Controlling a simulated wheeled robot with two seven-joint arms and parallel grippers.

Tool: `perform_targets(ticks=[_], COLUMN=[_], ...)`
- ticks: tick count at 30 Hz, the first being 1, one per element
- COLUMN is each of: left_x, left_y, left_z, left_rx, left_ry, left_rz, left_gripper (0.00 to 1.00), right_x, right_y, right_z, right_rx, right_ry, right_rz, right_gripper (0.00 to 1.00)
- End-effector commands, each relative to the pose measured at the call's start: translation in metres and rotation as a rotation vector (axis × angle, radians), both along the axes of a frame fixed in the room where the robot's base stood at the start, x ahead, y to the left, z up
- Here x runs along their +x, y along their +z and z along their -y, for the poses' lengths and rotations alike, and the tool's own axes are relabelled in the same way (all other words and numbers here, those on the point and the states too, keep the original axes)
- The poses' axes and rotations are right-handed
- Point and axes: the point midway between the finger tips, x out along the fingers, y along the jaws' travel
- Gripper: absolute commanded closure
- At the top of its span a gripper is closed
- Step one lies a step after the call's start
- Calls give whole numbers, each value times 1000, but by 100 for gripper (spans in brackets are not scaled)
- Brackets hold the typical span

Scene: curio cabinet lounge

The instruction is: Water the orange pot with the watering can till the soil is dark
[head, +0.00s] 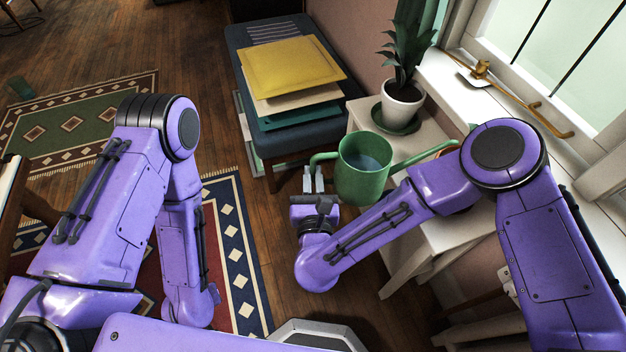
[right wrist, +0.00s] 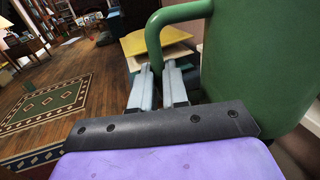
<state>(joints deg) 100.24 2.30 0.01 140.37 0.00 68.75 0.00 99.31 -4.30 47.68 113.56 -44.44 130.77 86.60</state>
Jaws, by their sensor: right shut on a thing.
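The green watering can (head: 362,182) is held upright in the head view, with water visible inside. Its handle is on the left and its spout points right, toward a thin orange edge (head: 442,149) that looks like the orange pot's rim. My right arm hides most of that pot, and its soil is not visible. My right gripper (head: 313,182) is shut on the can's handle. In the right wrist view the handle (right wrist: 151,40) runs down between the fingers (right wrist: 160,88), with the can's body (right wrist: 265,55) to the right. My left gripper is out of view.
A white table (head: 362,113) under the window holds a plant in a white pot (head: 403,103) on a green saucer (head: 396,122). A dark bench (head: 243,85) carries envelopes (head: 290,66). A brass-coloured tool lies on the windowsill (head: 440,75). Wooden floor is open left of the bench.

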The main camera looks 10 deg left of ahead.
Motion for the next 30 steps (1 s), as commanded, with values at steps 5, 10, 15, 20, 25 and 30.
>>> perform_targets(ticks=[5, 10, 15, 20, 25, 30], left_x=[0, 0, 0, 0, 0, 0], left_y=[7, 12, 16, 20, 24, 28], left_z=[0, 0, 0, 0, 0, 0], left_rx=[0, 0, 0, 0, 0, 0], left_ry=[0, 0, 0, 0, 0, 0], left_rz=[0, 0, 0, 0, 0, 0], left_gripper=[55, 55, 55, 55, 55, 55], right_x=[1, 1, 1, 1, 1, 1], right_y=[9, 15, 20, 25, 30, 35], right_z=[0, 1, 2, 4, 5, 5], right_rx=[20, 44, 68, 90, 114, 139], right_ry=[0, -2, -4, -6, -9, -11], right_rz=[-2, -8, -14, -19, -25, -30], right_gripper=[100, 100, 100, 100, 100, 100])
